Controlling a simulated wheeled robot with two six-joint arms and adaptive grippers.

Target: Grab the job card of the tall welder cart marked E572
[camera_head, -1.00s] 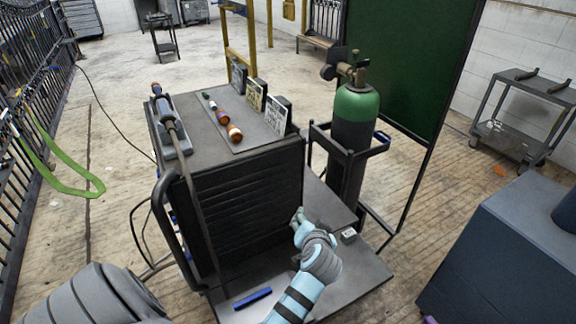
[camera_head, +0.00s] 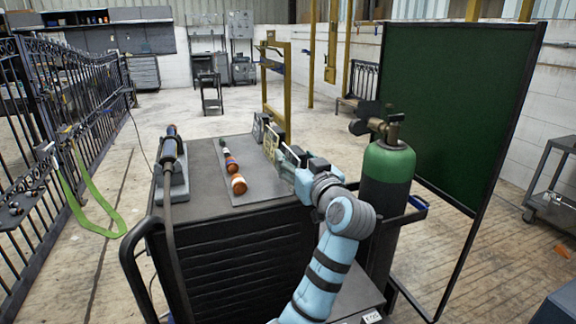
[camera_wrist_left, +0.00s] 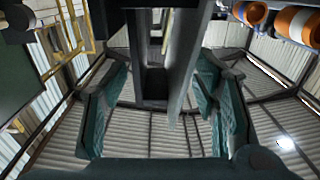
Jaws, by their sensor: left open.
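The welder cart (camera_head: 225,250) stands in the middle of the head view, with a dark top and a louvred front. Several upright cards in dark holders stand in a row along its right edge, including a far card (camera_head: 260,126) and a middle card (camera_head: 272,141). My left gripper (camera_head: 289,166) is at the nearest holder and partly hides it. In the left wrist view my open jaws (camera_wrist_left: 158,108) have a thin grey panel (camera_wrist_left: 183,65), seen nearly edge-on, between them; contact cannot be told. The small label (camera_head: 372,317) low on the cart is unreadable.
A green-topped gas cylinder (camera_head: 388,165) stands close right of my left arm, before a green screen (camera_head: 450,100). A torch (camera_head: 170,155) and several orange-and-white pieces (camera_head: 238,184) lie on the cart top. An iron gate (camera_head: 60,130) lines the left.

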